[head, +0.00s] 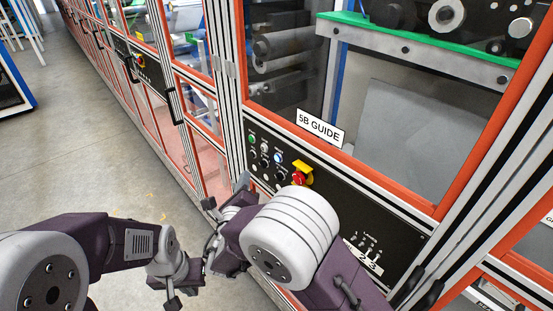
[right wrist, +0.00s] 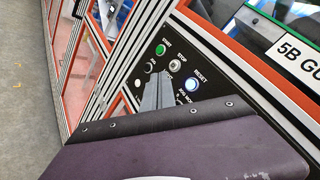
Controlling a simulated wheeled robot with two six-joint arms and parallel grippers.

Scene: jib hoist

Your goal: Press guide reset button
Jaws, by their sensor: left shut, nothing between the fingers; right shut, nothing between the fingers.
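The guide reset button is a round, lit, bluish-white button (head: 278,157) on the black control panel (head: 330,215) under the "5B GUIDE" label. In the right wrist view the lit button (right wrist: 191,84) has "RESET" printed beside it. My right gripper (head: 243,182) is shut and empty, just left of the panel in the head view. In the right wrist view its grey fingers (right wrist: 160,88) cover part of the panel left of the reset button; contact cannot be told. My left gripper (head: 172,300) is shut and empty, low over the floor, far from the panel.
A green start button (right wrist: 160,50) and a stop button (right wrist: 176,65) sit close to the reset button. A red emergency stop (head: 299,178) on yellow is to its right. Orange-framed machine guards (head: 210,140) line the aisle. The grey floor (head: 80,150) at left is clear.

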